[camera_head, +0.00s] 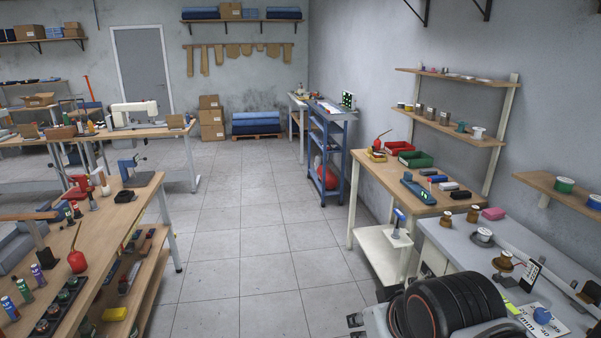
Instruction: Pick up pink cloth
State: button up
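A small pink item (493,213), which looks like the folded pink cloth, lies flat on the grey-topped workbench (456,238) at the right. I cannot make out my gripper in this view, and nothing recognisable as a gripper is near the cloth.
A bulky black ribbed object (452,301) fills the bottom right before the grey bench. A wooden table (371,181) with red and green bins adjoins the bench. A blue shelf cart (330,150) stands farther back. A cluttered bench (117,222) is left; the tiled floor (262,262) between is clear.

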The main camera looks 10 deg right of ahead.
aim_at(495, 213)
jog(key=i+z, duration=0.25)
jog(key=i, duration=0.25)
jog(key=i+j+z, duration=0.25)
jog(key=i, duration=0.25)
jog(key=i+j+z, duration=0.25)
jog(key=i, duration=0.25)
jog(key=i+z, duration=0.7)
jog(key=z, duration=0.25)
jog(key=i+j+z, duration=0.25)
jog(key=z, duration=0.2)
jog(key=i+j+z, duration=0.3)
jog(key=z, duration=0.15)
jog(key=i, duration=0.2)
jog(key=j+z, duration=0.05)
